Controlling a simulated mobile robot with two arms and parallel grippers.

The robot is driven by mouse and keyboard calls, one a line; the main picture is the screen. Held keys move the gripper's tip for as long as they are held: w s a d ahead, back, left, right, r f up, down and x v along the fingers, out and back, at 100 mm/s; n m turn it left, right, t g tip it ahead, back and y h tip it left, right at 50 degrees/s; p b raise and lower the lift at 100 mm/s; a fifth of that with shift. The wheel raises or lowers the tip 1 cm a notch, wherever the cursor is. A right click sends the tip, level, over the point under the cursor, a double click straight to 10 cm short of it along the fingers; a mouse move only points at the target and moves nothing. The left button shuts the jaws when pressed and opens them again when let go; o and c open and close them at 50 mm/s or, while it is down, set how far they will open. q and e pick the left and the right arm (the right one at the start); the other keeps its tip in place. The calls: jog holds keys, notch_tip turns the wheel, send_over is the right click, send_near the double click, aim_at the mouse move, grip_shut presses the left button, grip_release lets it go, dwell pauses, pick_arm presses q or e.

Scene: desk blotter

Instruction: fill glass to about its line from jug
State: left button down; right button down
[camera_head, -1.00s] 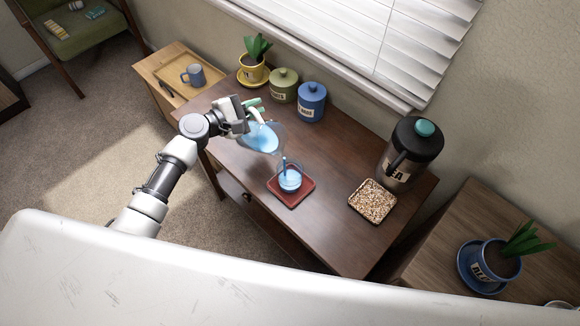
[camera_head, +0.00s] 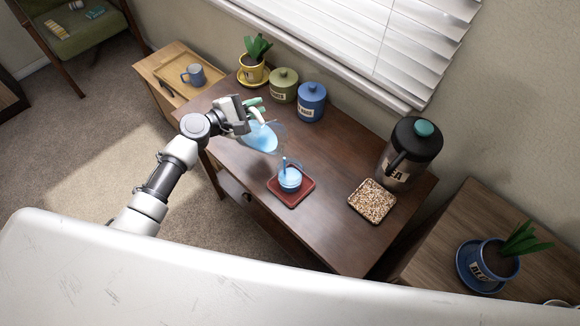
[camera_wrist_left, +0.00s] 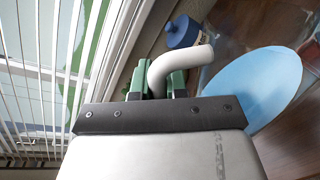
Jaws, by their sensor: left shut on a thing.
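My left gripper (camera_head: 250,108) is shut on the pale handle of the clear jug (camera_head: 264,138). In the left wrist view the green fingers (camera_wrist_left: 157,82) are around the handle (camera_wrist_left: 182,68), with a large blue liquid surface (camera_wrist_left: 258,84) beside them. The jug is tilted, its lip above and slightly left of the glass (camera_head: 290,180). A thin blue stream (camera_head: 284,163) shows between lip and glass. The glass stands upright on a red tray (camera_head: 296,203) and holds blue liquid. I cannot make out its line. My right gripper is not in view.
Behind the jug stand a green canister (camera_head: 284,85), a blue canister (camera_head: 311,101) and a yellow-potted plant (camera_head: 253,68). To the right are a large dark tea container (camera_head: 410,155) and a square dish of grainy material (camera_head: 372,201). The dark tabletop (camera_head: 335,235) is clear in front.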

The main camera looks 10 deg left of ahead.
aim_at(253, 120)
pick_arm(q)
jog(key=shift+s+d+r+m+p, duration=0.1)
jog(key=shift+d+r+m+p, duration=0.1)
jog(key=shift+r+m+p, duration=0.15)
dwell(1.4)
jog(key=f+n+b, duration=0.1)
jog(key=a+f+b, duration=0.1)
jog(key=f+b, duration=0.1)
jog(key=w+f+n+b, duration=0.1)
jog(key=shift+a+f+n+h+b, duration=0.15)
jog(key=shift+a+n+h+b, duration=0.2)
jog(key=shift+h, duration=0.05)
jog(key=shift+w+a+n, duration=0.3)
jog(key=shift+n, duration=0.1)
jog(key=shift+w, duration=0.1)
jog(key=shift+w+a+n, duration=0.3)
jog(key=shift+a+n, duration=0.3)
jog(key=w+a+f+n+h+b, duration=0.1)
jog(key=w+a+f+n+b, duration=0.2)
jog(key=a+f+n+b, duration=0.1)
jog(key=shift+f+n+h+b, duration=0.25)
jog(key=shift+n+h+b, duration=0.1)
jog(key=shift+n, duration=0.55)
jog(key=shift+d, duration=0.15)
